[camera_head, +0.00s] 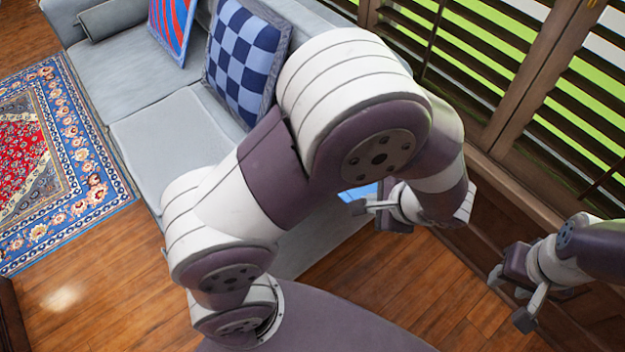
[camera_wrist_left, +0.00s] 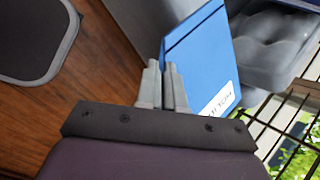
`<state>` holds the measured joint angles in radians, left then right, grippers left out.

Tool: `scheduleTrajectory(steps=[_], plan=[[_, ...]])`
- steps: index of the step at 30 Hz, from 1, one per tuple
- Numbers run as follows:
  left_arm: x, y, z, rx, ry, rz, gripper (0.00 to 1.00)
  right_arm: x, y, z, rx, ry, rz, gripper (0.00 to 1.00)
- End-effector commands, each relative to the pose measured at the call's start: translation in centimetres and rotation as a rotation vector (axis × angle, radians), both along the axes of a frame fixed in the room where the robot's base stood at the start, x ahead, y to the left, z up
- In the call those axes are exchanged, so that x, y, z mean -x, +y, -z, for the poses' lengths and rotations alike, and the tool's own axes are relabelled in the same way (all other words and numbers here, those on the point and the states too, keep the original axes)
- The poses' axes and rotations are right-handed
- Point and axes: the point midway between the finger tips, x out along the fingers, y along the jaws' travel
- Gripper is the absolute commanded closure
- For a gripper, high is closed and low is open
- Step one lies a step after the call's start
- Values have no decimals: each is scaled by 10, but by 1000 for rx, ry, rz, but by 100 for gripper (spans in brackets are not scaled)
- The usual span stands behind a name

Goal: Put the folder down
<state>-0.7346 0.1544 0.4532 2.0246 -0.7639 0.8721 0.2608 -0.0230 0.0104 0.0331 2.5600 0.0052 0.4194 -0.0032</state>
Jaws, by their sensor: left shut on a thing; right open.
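A blue folder (camera_wrist_left: 197,58) with a white label is held in the left wrist view. My left gripper (camera_wrist_left: 163,88) is shut on its edge. In the head view only a small blue piece of the folder (camera_head: 362,190) shows, beside the left gripper (camera_head: 357,207); my left arm hides most of the rest. The folder is in front of the sofa's arm end, near the shuttered windows. My right gripper (camera_head: 510,302) is open and empty at the lower right, above the floor.
A grey-blue sofa (camera_head: 170,135) holds a checkered cushion (camera_head: 245,55) and a red-and-blue cushion (camera_head: 172,25). Shuttered windows (camera_head: 500,60) line the right side. A patterned rug (camera_head: 75,160) lies at the left. Wood floor (camera_head: 415,285) is bare between the sofa and the wall.

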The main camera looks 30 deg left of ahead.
Motion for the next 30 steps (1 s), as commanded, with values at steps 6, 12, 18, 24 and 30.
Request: scheduleTrajectory(steps=[6, 12, 18, 24, 30], plan=[[-22, 61, 43, -3, 5, -7, 100, 0, 0, 21, 0, 0, 0, 57], [-36, 94, 61, -1, 3, -4, 100, 0, 0, 29, 0, 0, 0, 57], [-37, 97, 95, -2, 5, 0, 100, 0, 0, 45, 0, 0, 0, 57], [-38, 97, 102, 0, 1, -1, 100, 0, 0, 46, 0, 0, 0, 57], [-37, 97, 104, -1, 2, -2, 100, 0, 0, 48, 0, 0, 0, 57]])
